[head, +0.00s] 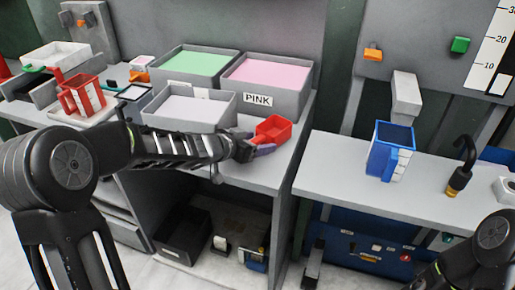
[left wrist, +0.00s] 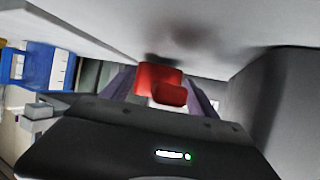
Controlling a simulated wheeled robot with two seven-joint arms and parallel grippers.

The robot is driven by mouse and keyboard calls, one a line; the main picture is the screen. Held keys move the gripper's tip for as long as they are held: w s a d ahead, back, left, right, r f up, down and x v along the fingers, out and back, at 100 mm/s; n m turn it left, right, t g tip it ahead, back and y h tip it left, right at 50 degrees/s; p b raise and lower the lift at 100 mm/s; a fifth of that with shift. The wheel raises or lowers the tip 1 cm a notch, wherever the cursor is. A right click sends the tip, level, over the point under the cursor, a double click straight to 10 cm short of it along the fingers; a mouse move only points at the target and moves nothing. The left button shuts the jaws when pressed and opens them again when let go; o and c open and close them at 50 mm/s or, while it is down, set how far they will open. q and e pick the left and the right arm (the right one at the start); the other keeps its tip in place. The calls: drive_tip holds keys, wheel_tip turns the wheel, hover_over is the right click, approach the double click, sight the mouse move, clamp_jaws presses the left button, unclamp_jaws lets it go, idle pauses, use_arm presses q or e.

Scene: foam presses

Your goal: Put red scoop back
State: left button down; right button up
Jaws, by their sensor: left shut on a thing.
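The red scoop (head: 273,129) is at the right end of the left counter, in front of the bin labelled PINK. My left gripper (head: 262,147) is shut on it. In the left wrist view the scoop (left wrist: 160,84) shows between the purple fingers, close to a pale surface. I cannot tell whether the scoop touches the counter. My left arm reaches in front of the white-filled bin. The right arm shows only at the lower right corner of the head view, and its gripper is out of view.
Grey bins with green (head: 194,62), pink (head: 267,74) and white contents (head: 190,109) stand behind the left counter's front. A red measuring jug (head: 82,97) stands at left. A blue and white container (head: 391,151) stands on the right counter. A gap separates the counters.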

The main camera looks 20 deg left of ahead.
use_arm(q)
drive_tip(key=shift+f, duration=0.6)
drive_tip(key=shift+r, duration=0.15)
use_arm(e)
drive_tip(key=shift+f, duration=0.3)
use_arm(q)
drive_tip(key=c, duration=0.5)
unclamp_jaws()
drive_tip(key=shift+f, duration=0.2)
drive_tip(key=shift+s+a+r, duration=0.1)
drive_tip(key=shift+s+r, duration=0.05)
drive_tip(key=shift+r, duration=0.15)
drive_tip(key=p+v, duration=0.3)
drive_tip(key=v, duration=0.7)
drive_tip(key=shift+s+r, duration=0.15)
drive_tip(key=shift+r, duration=0.05)
drive_tip(key=shift+s+a+r, duration=0.1)
drive_tip(key=shift+s+a, duration=0.15)
drive_tip(key=shift+s, duration=0.3)
use_arm(e)
drive_tip(key=shift+r, duration=1.75)
